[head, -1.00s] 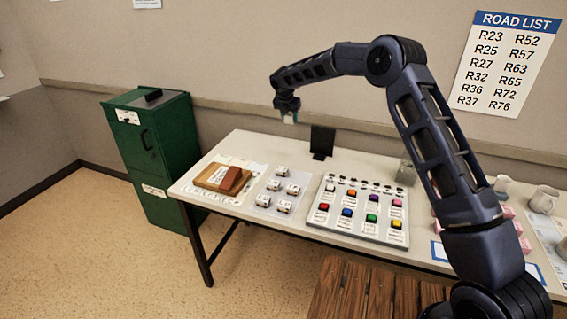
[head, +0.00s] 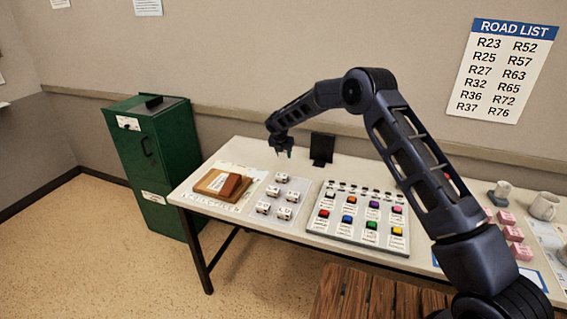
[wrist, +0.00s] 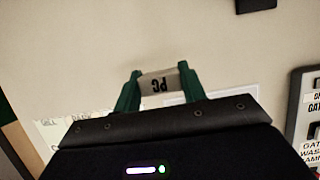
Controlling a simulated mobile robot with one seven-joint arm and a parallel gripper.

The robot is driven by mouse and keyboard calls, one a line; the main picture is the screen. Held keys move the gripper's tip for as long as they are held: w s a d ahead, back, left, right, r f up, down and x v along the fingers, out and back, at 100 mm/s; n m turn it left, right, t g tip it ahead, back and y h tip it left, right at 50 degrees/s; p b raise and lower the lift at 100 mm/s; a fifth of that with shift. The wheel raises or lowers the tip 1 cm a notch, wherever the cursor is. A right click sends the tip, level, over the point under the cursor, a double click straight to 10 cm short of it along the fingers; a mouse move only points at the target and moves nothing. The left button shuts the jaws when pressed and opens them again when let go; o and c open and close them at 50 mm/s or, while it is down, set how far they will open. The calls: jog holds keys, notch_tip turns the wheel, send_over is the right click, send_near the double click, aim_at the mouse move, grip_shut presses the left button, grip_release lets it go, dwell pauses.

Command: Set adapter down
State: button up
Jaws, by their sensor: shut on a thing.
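The adapter (wrist: 160,83) is a small pale block with dark lettering that looks like "PG", upside down in the wrist view. The green fingers of my gripper (wrist: 158,88) are shut on its two sides. In the head view my gripper (head: 284,153) points down over the back of the table, left of a black upright stand (head: 321,149). The adapter is too small to make out clearly there. I cannot tell whether its underside touches the tabletop (head: 262,152).
Several small white blocks (head: 281,178) lie on a pale sheet in front of my gripper. A panel with coloured buttons (head: 343,226) is to the right. A wooden board (head: 209,181) with a brown block is to the left.

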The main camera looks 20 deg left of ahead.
aim_at(283, 158)
jog(key=shift+f, duration=2.5)
jog(key=shift+f, duration=0.15)
jog(key=o, duration=0.9)
jog(key=shift+o, duration=0.2)
jog(key=v, duration=1.2)
